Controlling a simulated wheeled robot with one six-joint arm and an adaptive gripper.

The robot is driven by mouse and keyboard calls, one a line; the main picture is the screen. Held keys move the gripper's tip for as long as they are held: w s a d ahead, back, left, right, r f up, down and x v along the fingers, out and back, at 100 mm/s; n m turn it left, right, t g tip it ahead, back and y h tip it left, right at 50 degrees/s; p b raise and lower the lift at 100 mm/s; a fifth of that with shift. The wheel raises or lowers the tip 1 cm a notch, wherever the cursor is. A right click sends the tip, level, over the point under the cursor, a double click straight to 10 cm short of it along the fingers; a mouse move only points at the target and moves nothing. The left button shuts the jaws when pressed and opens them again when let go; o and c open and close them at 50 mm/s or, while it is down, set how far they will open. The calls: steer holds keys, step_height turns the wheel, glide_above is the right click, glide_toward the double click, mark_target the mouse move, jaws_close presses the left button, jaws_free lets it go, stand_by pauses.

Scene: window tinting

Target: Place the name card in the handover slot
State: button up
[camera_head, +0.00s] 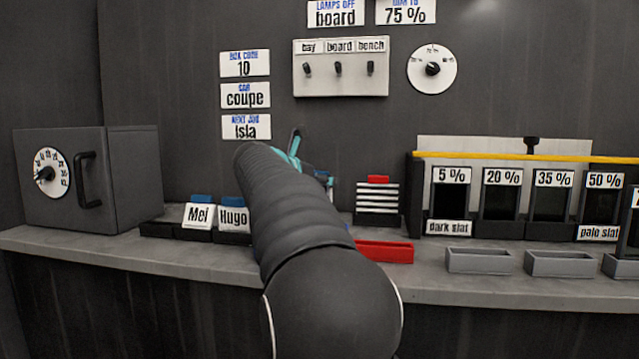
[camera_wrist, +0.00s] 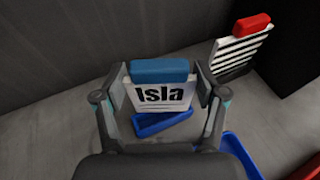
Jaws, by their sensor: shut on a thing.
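The name card "Isla" (camera_wrist: 160,92), white with a blue top bar (camera_wrist: 160,71), is upright between the fingers of my gripper (camera_wrist: 162,100) in the wrist view. The gripper is shut on it. A small blue tray (camera_wrist: 158,125) lies on the counter beyond and below the card. Another blue rim (camera_wrist: 238,155) shows at lower right. I cannot tell which of these is the handover slot. Cards "Mei" (camera_head: 198,215) and "Hugo" (camera_head: 233,217) stand in dark holders at left.
A striped card with a red top (camera_head: 377,198) stands right of my gripper, behind a red tray (camera_head: 385,252). A grey box with a dial (camera_head: 80,180) stands left. Tint sample slots and grey trays (camera_head: 480,261) fill the right. A wall sign reads "Isla" (camera_head: 246,131).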

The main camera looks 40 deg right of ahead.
steer(key=shift+f, duration=0.15)
steer(key=shift+f+b, duration=0.3)
steer(key=shift+b, duration=0.05)
steer(key=shift+f, duration=0.15)
steer(key=o, duration=1)
